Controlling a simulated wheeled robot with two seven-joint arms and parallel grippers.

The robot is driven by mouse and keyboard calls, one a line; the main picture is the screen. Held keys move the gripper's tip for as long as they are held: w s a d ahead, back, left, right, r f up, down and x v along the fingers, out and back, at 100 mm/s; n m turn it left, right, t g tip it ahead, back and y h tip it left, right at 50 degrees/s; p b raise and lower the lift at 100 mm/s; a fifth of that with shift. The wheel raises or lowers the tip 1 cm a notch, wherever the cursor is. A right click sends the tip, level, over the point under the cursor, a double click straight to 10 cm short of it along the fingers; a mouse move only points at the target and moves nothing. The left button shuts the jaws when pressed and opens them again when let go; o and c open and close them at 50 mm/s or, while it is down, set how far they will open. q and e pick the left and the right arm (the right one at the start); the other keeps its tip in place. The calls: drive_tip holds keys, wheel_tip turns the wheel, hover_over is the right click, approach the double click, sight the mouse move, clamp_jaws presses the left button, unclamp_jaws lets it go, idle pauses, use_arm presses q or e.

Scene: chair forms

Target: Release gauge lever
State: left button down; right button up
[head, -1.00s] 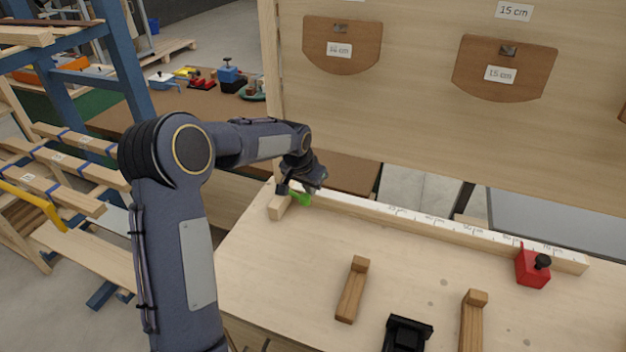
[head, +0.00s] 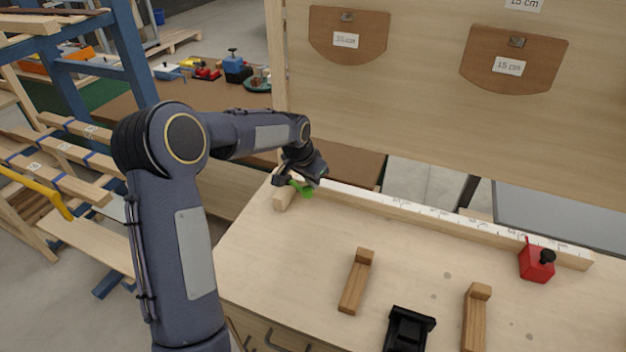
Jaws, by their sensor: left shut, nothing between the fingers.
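My left gripper (head: 296,184) is at the left end of the long measuring rail (head: 420,211) on the workbench. Its fingers are shut and empty, right beside a small bright green piece (head: 303,189), which may be the gauge lever. The gripper and wrist partly cover the green piece, and I cannot tell whether they touch it. A wooden block (head: 285,197) sits just below the gripper at the rail's end. A red block with a black knob (head: 537,262) sits at the rail's right end. My right gripper is not in view.
Two wooden L-shaped pieces (head: 356,281) (head: 476,316) and a black fixture (head: 408,330) stand on the front of the bench (head: 290,270). An upright wooden panel (head: 430,110) with hanging brown templates (head: 512,62) rises behind the rail.

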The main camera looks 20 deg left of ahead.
use_arm(q)
drive_tip(key=s+m, duration=0.1)
drive_tip(key=s+m+h, duration=0.1)
drive_tip(key=m, duration=0.1)
drive_tip(key=shift+s+a, duration=0.15)
drive_tip(key=shift+a, duration=0.25)
drive_tip(key=s+m, duration=0.1)
drive_tip(key=s+a+m+g+h, duration=0.1)
drive_tip(key=m, duration=0.1)
drive_tip(key=shift+a+m, duration=0.2)
drive_tip(key=shift+m, duration=0.1)
drive_tip(key=a+m, duration=0.1)
drive_tip(key=s+m+g, duration=0.1)
drive_tip(key=m, duration=0.1)
drive_tip(key=s+a+m, duration=0.1)
drive_tip(key=shift+a+m+g+h, duration=0.3)
drive_tip(key=shift+a+m+h, duration=0.05)
drive_tip(key=shift+m+h, duration=0.05)
drive_tip(key=shift+s+a, duration=0.15)
drive_tip(key=shift+a, duration=0.4)
drive_tip(key=shift+d, duration=0.5)
drive_tip(key=d, duration=0.1)
drive_tip(key=d+b, duration=0.1)
drive_tip(key=d, duration=0.1)
drive_tip(key=shift+w, duration=0.4)
drive_tip(key=w+v, duration=0.1)
drive_tip(key=v, duration=0.9)
drive_tip(key=shift+s, duration=0.35)
